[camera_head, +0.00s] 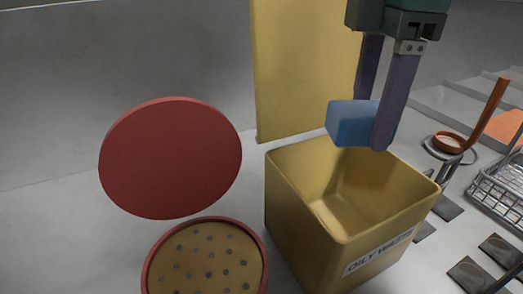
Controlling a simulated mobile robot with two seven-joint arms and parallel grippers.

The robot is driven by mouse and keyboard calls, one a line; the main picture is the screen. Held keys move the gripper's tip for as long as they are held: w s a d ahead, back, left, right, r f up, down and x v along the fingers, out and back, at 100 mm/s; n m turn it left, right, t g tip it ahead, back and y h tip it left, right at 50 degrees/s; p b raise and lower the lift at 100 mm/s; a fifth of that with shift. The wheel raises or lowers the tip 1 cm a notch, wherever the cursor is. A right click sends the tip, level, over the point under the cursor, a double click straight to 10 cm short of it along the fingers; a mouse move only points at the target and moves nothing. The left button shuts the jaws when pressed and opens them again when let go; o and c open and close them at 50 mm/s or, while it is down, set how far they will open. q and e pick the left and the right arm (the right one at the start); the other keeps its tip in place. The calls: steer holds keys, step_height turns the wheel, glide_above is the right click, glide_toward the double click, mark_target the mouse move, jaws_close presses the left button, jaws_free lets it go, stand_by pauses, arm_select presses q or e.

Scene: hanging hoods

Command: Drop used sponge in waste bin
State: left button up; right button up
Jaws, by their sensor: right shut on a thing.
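My right gripper (370,128) comes down from the top right and is shut on a blue sponge (346,122). It holds the sponge above the opening of a yellow waste bin (300,215), near the bin's back rim. The bin is a square open box with a label on its front that looks like "OILY WASTE". I see no sponge inside the visible part of the bin. The sponge's right side is partly hidden by a gripper finger. My left gripper is not in view.
A yellow upright panel (300,65) stands behind the bin. A red round disc (170,157) and a red-rimmed round dish with dark spots (208,262) are to the left. A wire basket (500,190) and a red-handled pan (450,143) are at the right.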

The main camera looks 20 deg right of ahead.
mark_target(363, 148)
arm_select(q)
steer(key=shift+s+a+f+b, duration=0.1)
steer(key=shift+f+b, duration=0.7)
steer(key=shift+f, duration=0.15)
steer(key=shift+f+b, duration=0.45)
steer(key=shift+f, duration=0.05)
arm_select(e)
steer(key=shift+f, duration=8.4)
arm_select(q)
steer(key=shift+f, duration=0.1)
arm_select(e)
steer(key=shift+f, duration=0.6)
steer(key=o, duration=1.3)
arm_select(q)
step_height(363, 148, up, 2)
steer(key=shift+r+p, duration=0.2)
steer(key=shift+p, duration=0.9)
arm_select(e)
step_height(363, 148, up, 13)
steer(key=shift+r, duration=0.15)
